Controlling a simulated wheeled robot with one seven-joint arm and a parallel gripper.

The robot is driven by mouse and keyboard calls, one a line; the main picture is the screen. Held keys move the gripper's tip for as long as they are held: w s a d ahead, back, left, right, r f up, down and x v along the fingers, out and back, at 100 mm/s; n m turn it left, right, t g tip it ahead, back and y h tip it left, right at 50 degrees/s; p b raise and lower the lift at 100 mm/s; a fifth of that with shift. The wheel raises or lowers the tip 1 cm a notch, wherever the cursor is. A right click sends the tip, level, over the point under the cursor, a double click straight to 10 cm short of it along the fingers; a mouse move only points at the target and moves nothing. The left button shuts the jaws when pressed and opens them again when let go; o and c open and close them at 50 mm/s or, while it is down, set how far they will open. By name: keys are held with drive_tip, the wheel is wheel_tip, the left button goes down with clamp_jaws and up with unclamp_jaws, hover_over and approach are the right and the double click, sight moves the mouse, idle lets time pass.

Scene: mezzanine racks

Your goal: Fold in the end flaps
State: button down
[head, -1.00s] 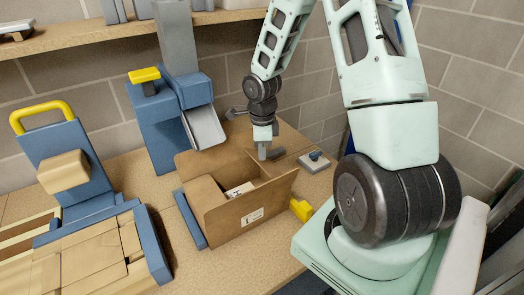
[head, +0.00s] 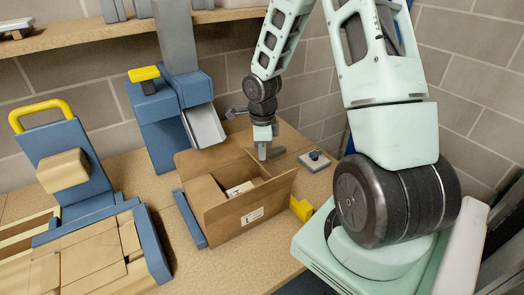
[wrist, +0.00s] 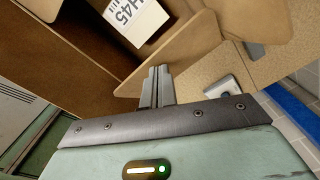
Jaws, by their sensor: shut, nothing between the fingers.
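An open brown carton (head: 225,220) stands on the bench with its flaps up or spread outward. A white item with printed letters lies inside it, and this item also shows in the wrist view (wrist: 136,18). The left end flap (head: 192,163) stands up. My gripper (head: 263,155) is shut and empty, pointing down at the carton's far right side. In the wrist view its fingertips (wrist: 156,72) are beside a brown flap (wrist: 188,48); I cannot tell whether they touch it. My gripper partly hides the flaps behind it.
A blue dispenser (head: 162,125) stands behind the carton to the left. A blue bar (head: 190,220) lies along the carton's left side and a yellow block (head: 301,208) is at its right. A small grey device (head: 315,161) sits at the back right. Bench is clear in front.

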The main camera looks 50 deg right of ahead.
sight(262, 162)
drive_tip(key=shift+f+b, duration=2.25)
drive_tip(key=shift+f, duration=0.2)
wheel_tip(262, 162, up, 10)
drive_tip(key=p, duration=0.7)
drive_tip(key=shift+f, duration=0.25)
